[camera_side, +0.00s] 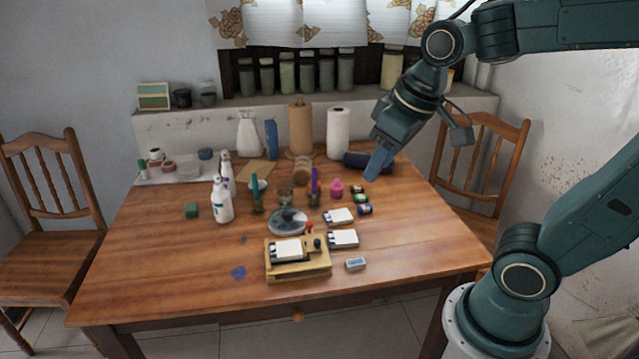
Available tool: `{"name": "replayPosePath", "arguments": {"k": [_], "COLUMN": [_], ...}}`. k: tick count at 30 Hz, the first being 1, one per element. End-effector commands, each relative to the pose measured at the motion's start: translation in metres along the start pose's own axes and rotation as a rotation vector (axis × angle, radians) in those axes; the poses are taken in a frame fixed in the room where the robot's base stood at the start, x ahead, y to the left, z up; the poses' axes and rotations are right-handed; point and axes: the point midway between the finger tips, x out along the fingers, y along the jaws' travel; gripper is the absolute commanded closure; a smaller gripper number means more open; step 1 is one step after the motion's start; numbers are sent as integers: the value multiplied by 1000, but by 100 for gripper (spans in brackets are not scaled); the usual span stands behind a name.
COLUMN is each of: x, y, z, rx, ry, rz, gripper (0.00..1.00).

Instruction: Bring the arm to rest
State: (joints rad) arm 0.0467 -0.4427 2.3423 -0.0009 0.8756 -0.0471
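My gripper (376,165) hangs above the right back part of the wooden table (420,240), at the end of my dark teal arm. Its blue fingers point down and slightly left. From this side they overlap in the picture, so I cannot tell whether they are open or shut. I see nothing clearly held in them. A dark roll (354,160) lies on the table just behind and left of the fingers in the picture.
A wooden stand (298,270), a glass dish (287,221), white boxes (343,239), small colored spools (364,210) and white bottles (222,200) crowd the table's middle. A paper roll (338,133) stands behind. The right front tabletop is clear. Chairs (480,165) flank the table.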

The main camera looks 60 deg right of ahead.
Motion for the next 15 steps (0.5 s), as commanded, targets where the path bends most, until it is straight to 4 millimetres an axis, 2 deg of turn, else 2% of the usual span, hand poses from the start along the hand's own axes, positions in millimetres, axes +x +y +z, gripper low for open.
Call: {"name": "replayPosePath", "arguments": {"k": [9, 15], "x": [-22, -25], "y": [-9, -11], "z": [45, 60], "rx": [2, 5], "ry": [93, 122], "rz": [-11, -15], "gripper": [61, 61]}}
